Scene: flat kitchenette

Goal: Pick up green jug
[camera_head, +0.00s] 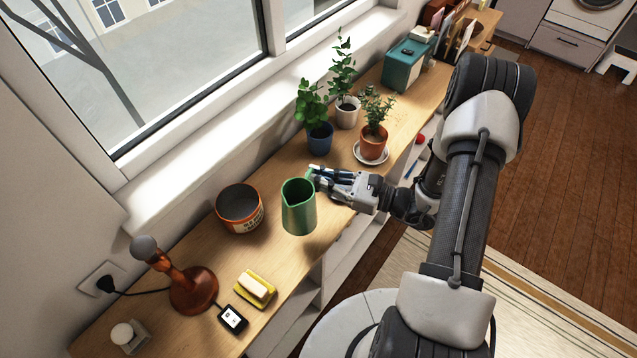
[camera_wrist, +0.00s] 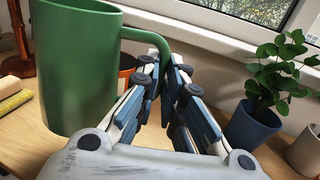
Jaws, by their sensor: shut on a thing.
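The green jug (camera_head: 299,207) is upright over the wooden counter in the head view, with its handle side toward my gripper (camera_head: 316,182). In the wrist view the jug (camera_wrist: 80,65) fills the left side, and its handle runs to between the fingertips of my gripper (camera_wrist: 163,72). My gripper is shut on the handle. A shadow shows on the counter below the jug, and the jug seems to be a little above the surface.
An orange and black pot (camera_head: 240,209) stands left of the jug. Potted plants (camera_head: 319,135) and a saucer (camera_head: 371,152) stand behind my gripper. A yellow dish (camera_head: 255,289), a lamp (camera_head: 190,285) and a small device (camera_head: 233,318) lie nearer. The window wall bounds the counter.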

